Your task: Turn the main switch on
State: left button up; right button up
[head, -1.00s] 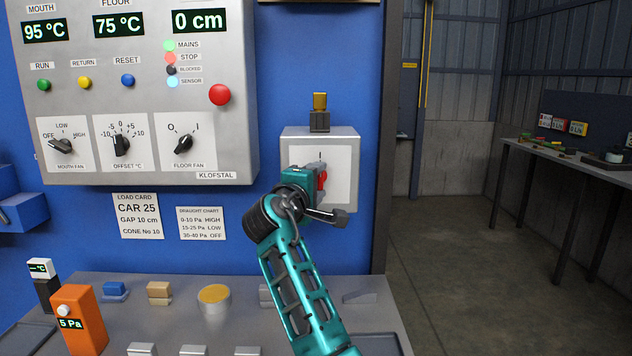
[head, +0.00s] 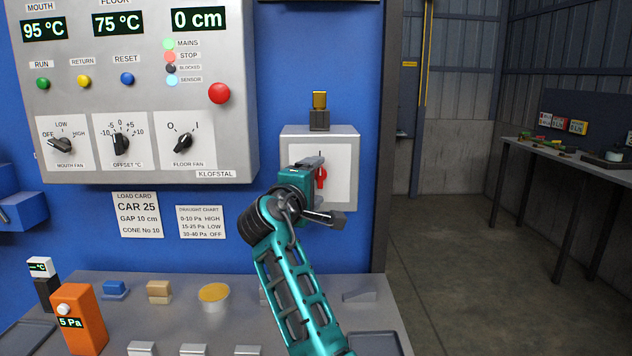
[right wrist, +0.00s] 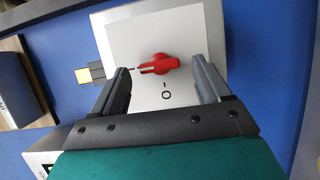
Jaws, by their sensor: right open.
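The main switch is a red knob (head: 321,178) on a white plate on a grey box (head: 345,137), right of the control panel. In the right wrist view, the red knob (right wrist: 158,64) has its white line toward the tick on the brass-block side, which is the I mark at the top in the head view. The O mark (right wrist: 166,95) lies a quarter turn away. My right gripper (head: 314,166) is in front of the box and partly covers it. In the right wrist view it is open (right wrist: 160,72), with fingers apart on either side of the knob, not visibly touching it. My left gripper is not in view.
The control panel (head: 225,130) with its knobs, buttons and a lit green MAINS lamp (head: 168,43) is at left. A brass block (head: 320,100) stands above the switch box. The grey bench (head: 235,320) below holds an orange meter (head: 78,325) and small blocks.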

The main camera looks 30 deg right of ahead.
jog(key=v, duration=1.1)
jog(key=shift+s+a, duration=0.25)
jog(key=shift+a, duration=0.05)
